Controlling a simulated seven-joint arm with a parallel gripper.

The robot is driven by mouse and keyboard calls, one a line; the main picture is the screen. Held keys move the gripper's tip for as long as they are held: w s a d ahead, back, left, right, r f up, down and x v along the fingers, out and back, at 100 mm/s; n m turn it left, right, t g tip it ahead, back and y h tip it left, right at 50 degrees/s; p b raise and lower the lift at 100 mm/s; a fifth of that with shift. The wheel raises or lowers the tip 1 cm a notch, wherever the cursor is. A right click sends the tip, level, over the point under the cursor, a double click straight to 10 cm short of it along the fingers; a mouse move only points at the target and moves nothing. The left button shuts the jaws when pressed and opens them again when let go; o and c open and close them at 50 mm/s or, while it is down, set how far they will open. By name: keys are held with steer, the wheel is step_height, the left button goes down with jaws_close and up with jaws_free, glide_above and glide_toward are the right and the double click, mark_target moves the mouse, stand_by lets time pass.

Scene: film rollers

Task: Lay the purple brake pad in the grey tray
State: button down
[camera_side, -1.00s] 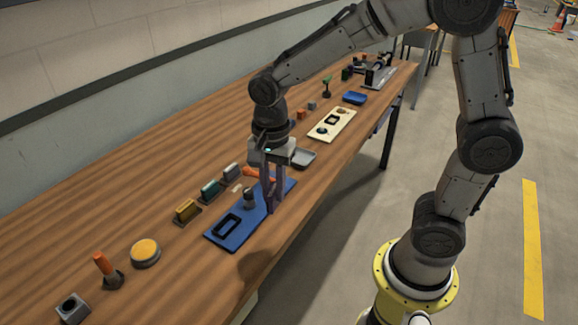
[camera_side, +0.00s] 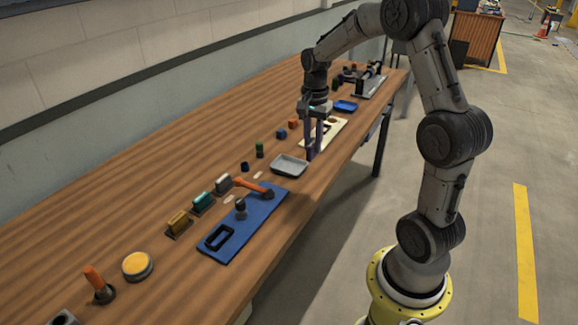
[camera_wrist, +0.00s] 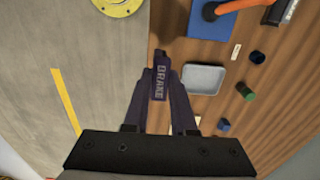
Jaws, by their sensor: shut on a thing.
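My gripper (camera_side: 315,150) is shut on the purple brake pad (camera_wrist: 160,82), which has the word BRAKE on its face in the wrist view. The gripper (camera_wrist: 159,95) points down, and the pad sticks out between its fingers. The grey tray (camera_side: 275,170) lies on the wooden table, left of and nearer than the gripper in the side view. The tray also shows in the wrist view (camera_wrist: 204,79), just right of the held pad and apart from it. The tray looks empty. In the side view the pad is mostly hidden among the fingers.
A green cylinder (camera_side: 260,147) and small blocks stand left of the tray.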

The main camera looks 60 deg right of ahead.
steer(key=w+d+f, duration=0.2)
steer(key=w+f, duration=0.1)
steer(key=w+d+f, duration=0.2)
steer(key=w, duration=0.2)
steer(key=w+d+f, duration=0.3)
steer(key=shift+w+f, duration=0.3)
steer(key=shift+w+d+f, duration=0.2)
steer(key=shift+w+f, duration=0.2)
steer(key=shift+f, duration=1.75)
steer(key=shift+f, duration=0.1)
steer(key=c, duration=0.7)
jaws_free()
steer(key=shift+c, duration=0.2)
